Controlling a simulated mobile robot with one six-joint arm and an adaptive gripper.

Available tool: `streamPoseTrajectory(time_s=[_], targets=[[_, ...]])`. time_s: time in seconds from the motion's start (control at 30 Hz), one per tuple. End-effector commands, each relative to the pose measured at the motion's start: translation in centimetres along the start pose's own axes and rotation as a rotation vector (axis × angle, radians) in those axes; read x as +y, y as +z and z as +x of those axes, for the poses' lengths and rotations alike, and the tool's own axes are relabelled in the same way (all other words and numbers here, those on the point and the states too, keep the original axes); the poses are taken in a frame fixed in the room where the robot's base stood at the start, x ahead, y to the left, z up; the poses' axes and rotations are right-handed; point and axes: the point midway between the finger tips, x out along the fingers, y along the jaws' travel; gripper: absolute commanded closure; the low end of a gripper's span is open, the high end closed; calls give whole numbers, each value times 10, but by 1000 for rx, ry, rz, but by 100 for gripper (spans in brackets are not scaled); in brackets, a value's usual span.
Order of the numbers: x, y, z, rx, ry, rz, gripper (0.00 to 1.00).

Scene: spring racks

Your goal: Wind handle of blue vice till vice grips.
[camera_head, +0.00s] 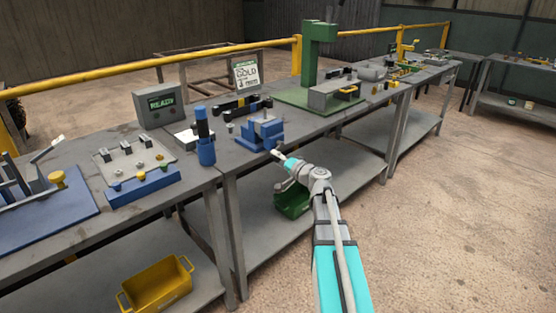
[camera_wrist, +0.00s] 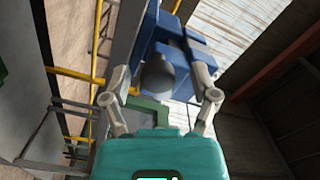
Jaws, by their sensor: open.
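The blue vice (camera_head: 262,133) sits on the grey workbench near its front edge. In the wrist view the blue vice (camera_wrist: 182,48) fills the upper middle, turned by the camera's angle. A dark rounded end (camera_wrist: 157,78), which looks like part of the vice's handle, shows in front of the blue body. My gripper (camera_wrist: 161,82) is open, with one finger on each side of that dark end; I cannot tell whether either finger touches it. In the head view my gripper (camera_head: 276,152) is just in front of the vice, and the handle is too small to make out.
A blue cylinder-shaped tool (camera_head: 206,150) and a grey display box (camera_head: 160,106) reading "READY" stand left of the vice. A green press (camera_head: 315,50) stands behind to the right. The floor at right is clear.

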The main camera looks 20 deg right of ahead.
Motion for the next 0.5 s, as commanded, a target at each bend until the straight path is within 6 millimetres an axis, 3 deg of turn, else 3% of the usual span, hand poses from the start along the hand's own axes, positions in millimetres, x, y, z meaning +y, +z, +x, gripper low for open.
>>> streamPoseTrajectory(time_s=[0.27,0.5], targets=[[0,0,-8,0,0,0,23],[0,1,-35,1,1,0,23]])
